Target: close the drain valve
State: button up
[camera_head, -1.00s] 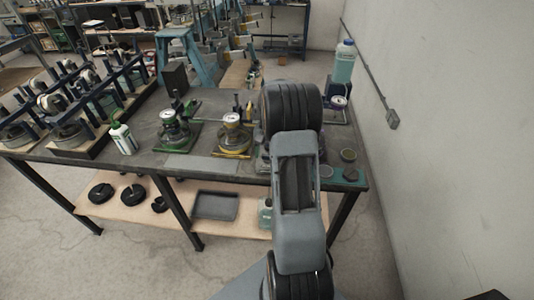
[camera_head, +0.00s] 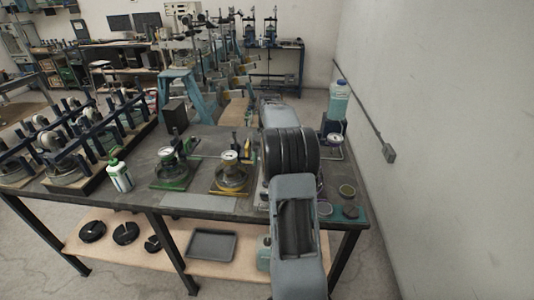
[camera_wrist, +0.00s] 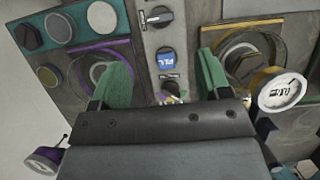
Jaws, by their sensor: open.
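In the wrist view my gripper (camera_wrist: 162,75) is open, its two green fingers spread over a narrow grey panel (camera_wrist: 185,14). On this panel sit a black knob with a white pointer (camera_wrist: 159,17) at the top and a second black knob (camera_wrist: 166,54) with a blue label below it. More dark knob parts show lower between the fingers, partly hidden by the gripper body. Nothing is seen held, and I cannot tell if a finger touches anything. Which knob is the drain valve I cannot tell. In the head view my arm hides the gripper and the panel.
A yellow-trimmed unit with a white dial gauge (camera_wrist: 281,91) is close to the right finger. A purple-ringed unit (camera_wrist: 97,68) lies by the left finger. On the bench (camera_head: 110,189) stand a green-capped bottle (camera_head: 119,176) and a blue bottle (camera_head: 338,100). A wall (camera_head: 440,150) bounds the right.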

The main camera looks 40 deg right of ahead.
jog(key=shift+v, duration=1.25)
notch_tip(320, 180, down, 5)
jog(key=s+a+n+t+h, duration=0.1)
jog(key=a, duration=0.1)
jog(key=s+a+r+n+t+h, duration=0.1)
jog(key=s+a+r+n+t, duration=0.1)
jog(key=s+a, duration=0.5)
jog(key=s+a+r+n+t+h, duration=0.1)
jog(key=s+a+r+n+t, duration=0.2)
jog(key=s+a, duration=0.5)
jog(key=shift+s+a+n+t, duration=0.25)
jog(key=shift+a+n+t, duration=0.75)
jog(key=shift+a, duration=2.9)
